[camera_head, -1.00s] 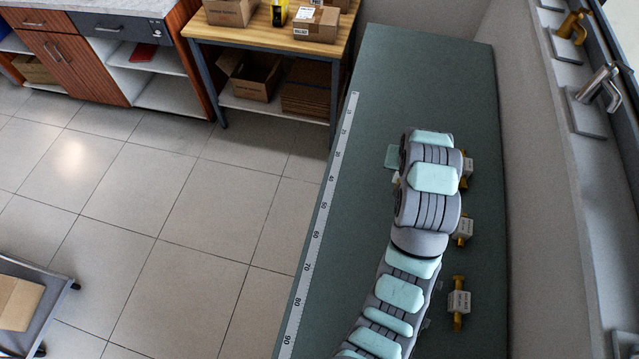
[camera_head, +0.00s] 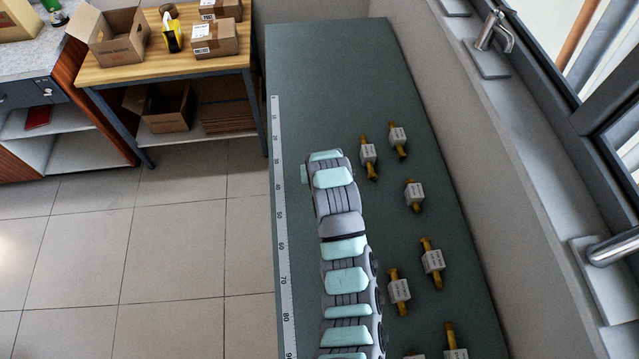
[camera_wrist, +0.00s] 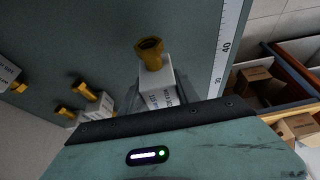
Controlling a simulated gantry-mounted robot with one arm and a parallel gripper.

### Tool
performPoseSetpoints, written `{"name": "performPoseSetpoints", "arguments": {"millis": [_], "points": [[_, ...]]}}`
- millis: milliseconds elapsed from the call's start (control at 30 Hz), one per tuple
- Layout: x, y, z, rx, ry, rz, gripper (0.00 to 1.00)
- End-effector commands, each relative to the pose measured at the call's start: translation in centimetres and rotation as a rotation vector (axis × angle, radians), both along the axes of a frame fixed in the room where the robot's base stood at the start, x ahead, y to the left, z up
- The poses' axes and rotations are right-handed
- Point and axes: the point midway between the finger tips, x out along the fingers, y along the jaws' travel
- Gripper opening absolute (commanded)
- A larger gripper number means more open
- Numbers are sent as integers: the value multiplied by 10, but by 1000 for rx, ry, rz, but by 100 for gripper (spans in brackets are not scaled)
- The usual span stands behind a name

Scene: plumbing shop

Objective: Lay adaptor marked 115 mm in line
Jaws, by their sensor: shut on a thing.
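My gripper (camera_wrist: 157,92) is shut on an adaptor (camera_wrist: 150,52) with a brass hex end and a white tag block. The writing on its tag is too small to read. In the head view my arm hides the gripper and the held adaptor, near the upper left of the green bench (camera_head: 325,70). Several other brass adaptors with white tags lie on the right of the bench, among them one (camera_head: 368,157), another (camera_head: 414,195) and a third (camera_head: 432,262). I cannot read which is marked 115 mm.
A white ruler strip (camera_head: 283,230) runs along the bench's left edge; it also shows in the wrist view (camera_wrist: 229,45). A wall and windowsill (camera_head: 520,150) bound the right side. The bench's far end is clear. A wooden table (camera_head: 190,65) with cardboard boxes stands at the left.

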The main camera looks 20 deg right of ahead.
Motion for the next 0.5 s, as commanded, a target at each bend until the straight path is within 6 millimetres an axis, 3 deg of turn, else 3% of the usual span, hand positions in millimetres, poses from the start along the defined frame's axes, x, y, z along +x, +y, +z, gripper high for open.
{"name": "performPoseSetpoints", "arguments": {"millis": [500], "points": [[0,1,-50,1,2,0,0]]}}
